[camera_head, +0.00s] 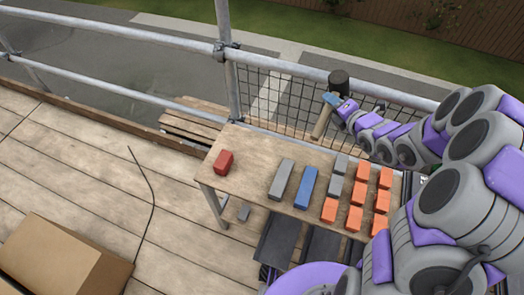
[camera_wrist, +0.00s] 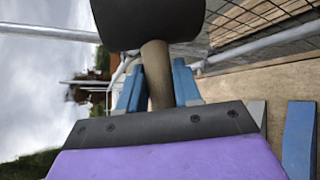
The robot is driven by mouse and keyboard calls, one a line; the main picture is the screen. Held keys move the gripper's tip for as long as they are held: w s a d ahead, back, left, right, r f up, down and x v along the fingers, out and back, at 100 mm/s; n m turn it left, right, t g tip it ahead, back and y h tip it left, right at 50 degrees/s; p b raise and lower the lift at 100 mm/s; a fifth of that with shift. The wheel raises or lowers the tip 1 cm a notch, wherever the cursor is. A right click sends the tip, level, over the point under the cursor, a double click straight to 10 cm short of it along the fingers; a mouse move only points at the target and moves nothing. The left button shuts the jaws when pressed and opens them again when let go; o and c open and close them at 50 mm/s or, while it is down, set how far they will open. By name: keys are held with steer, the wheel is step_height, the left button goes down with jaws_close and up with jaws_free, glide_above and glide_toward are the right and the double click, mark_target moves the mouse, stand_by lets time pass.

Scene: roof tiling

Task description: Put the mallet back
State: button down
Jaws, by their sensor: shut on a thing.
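The mallet has a black head (camera_head: 339,79) and a wooden handle (camera_head: 322,124). My gripper (camera_head: 332,100), with blue fingers, is shut on the handle just below the head. The mallet is upright, slightly tilted, with its head up, at the back edge of the wooden table (camera_head: 252,146). I cannot tell whether the handle's lower end touches the table. In the wrist view the black head (camera_wrist: 148,22) fills the top, and the handle (camera_wrist: 157,75) runs between the blue fingers.
A mesh guard and metal railing (camera_head: 280,68) stand behind. A cardboard box (camera_head: 62,258) sits at lower left.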

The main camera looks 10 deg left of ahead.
steer(key=s+a+f+n+g+y, duration=0.2)
steer(key=s+a+f+g, duration=0.1)
steer(key=a+f, duration=0.3)
steer(key=s+a+f+n+g+y, duration=0.2)
steer(key=s+a+f+g+y, duration=0.15)
steer(key=f, duration=0.35)
steer(key=s+a+f+n+g, duration=0.4)
steer(key=s+f+g, duration=0.45)
steer(key=s, duration=0.65)
steer(key=shift+t+y, duration=0.35)
steer(key=shift+t, duration=0.45)
steer(key=w+a+f+b, duration=0.1)
steer(key=w+f, duration=0.1)
steer(key=w, duration=0.3)
steer(key=w+a+f+b, duration=0.1)
steer(key=w+a+f, duration=0.1)
steer(key=w, duration=0.3)
steer(key=w+a+f, duration=0.1)
steer(key=w+f, duration=0.1)
steer(key=w, duration=0.3)
steer(key=shift+w+a+f+b, duration=0.15)
steer(key=shift+w+b, duration=0.05)
steer(key=shift+b, duration=0.2)
steer(key=shift+s+f, duration=0.1)
steer(key=shift+f, duration=0.5)
